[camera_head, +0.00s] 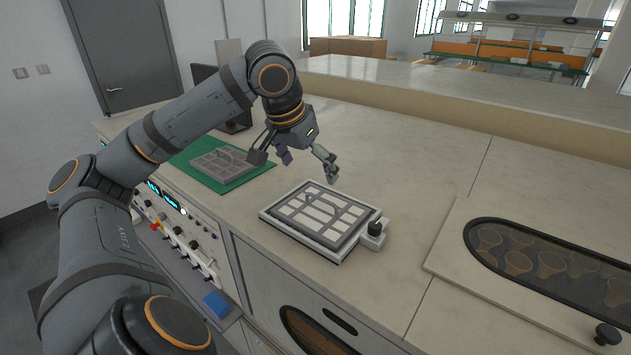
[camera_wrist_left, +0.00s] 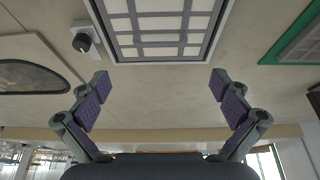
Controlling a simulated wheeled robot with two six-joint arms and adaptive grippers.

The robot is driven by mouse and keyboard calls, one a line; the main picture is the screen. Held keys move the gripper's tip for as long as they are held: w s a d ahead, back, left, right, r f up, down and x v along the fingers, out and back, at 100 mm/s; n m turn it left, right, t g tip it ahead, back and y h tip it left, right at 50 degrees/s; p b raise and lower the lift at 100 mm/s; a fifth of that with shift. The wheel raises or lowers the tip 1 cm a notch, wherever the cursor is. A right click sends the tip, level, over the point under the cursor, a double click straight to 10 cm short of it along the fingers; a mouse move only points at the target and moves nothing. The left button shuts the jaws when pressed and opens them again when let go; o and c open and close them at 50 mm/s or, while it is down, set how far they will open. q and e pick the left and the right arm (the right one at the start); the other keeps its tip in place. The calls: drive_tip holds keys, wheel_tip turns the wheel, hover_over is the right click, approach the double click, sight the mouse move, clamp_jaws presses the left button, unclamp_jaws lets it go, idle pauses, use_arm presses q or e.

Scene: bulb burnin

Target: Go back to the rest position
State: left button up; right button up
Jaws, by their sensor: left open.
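My left gripper (camera_head: 307,165) is above the counter, just behind the white-framed grid tray. In the left wrist view my left gripper (camera_wrist_left: 158,90) has its two purple-padded fingers spread wide with nothing between them. My left arm comes in from the left and bends down over the counter. My right gripper shows in neither view.
The white-framed grid tray (camera_head: 268,215) has a black knob (camera_head: 375,226) at its side. A grey grid tray lies on a green mat (camera_head: 252,176). An oval window (camera_head: 520,264) with bulbs is at right. A control panel (camera_head: 180,222) is at left. The middle of the counter (camera_head: 430,150) is clear.

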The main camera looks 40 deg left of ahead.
use_arm(q)
drive_tip(key=shift+v, duration=1.1)
